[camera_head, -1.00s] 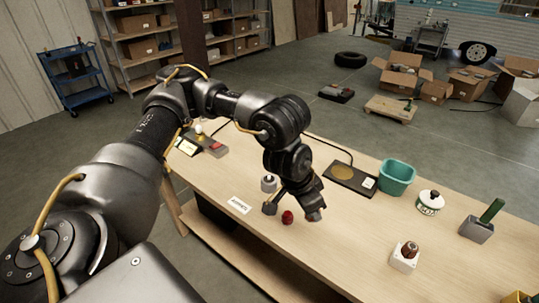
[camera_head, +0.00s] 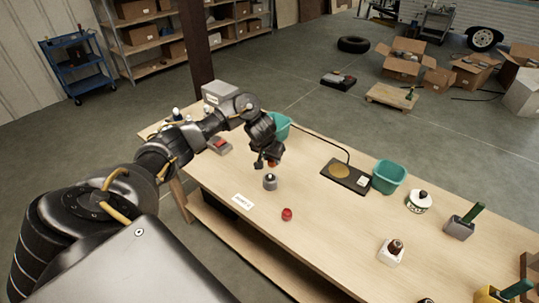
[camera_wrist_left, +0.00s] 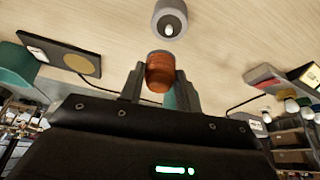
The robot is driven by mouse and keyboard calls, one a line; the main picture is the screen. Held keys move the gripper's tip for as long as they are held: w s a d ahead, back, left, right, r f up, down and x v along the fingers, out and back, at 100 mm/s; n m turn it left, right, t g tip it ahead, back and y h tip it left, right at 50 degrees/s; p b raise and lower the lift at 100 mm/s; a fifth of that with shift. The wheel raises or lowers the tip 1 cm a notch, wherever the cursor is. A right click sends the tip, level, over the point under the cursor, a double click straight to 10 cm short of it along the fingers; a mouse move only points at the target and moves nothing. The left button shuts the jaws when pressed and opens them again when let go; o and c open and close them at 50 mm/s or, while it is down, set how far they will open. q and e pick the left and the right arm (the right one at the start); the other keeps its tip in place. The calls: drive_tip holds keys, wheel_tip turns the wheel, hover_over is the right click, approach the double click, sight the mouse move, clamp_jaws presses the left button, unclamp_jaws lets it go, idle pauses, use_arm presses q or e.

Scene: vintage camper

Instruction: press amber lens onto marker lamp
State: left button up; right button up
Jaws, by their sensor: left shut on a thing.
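The amber lens (camera_wrist_left: 160,72) is an orange-brown cap held between the fingers of my left gripper (camera_wrist_left: 160,84). In the head view, my left gripper (camera_head: 266,162) is just behind and above the marker lamp (camera_head: 270,182), with a little of the lens showing at its tips. The lamp is a grey round base with a pale bulb, upright on the table. In the wrist view the lamp (camera_wrist_left: 170,20) lies just beyond the lens, apart from it in the picture. My right gripper is not in view.
A red lens (camera_head: 287,214) lies in front of the lamp near a white label card (camera_head: 243,200). A black pad with a gold disc (camera_head: 345,172) and a teal bin (camera_head: 389,177) stand to the right. Another teal bin (camera_head: 282,128) is behind my gripper. The front middle is clear.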

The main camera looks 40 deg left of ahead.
use_arm(q)
drive_tip(key=shift+s+a+f, duration=0.15)
drive_tip(key=shift+a, duration=0.3)
drive_tip(key=shift+d, duration=0.15)
drive_tip(key=shift+f, duration=0.15)
wheel_tip(320, 180, down, 6)
drive_tip(key=b, duration=0.7)
drive_tip(key=shift+r, duration=0.25)
idle(0.4)
drive_tip(key=shift+p, duration=0.5)
drive_tip(key=shift+s, duration=0.1)
idle(0.7)
drive_tip(key=shift+p, duration=0.6)
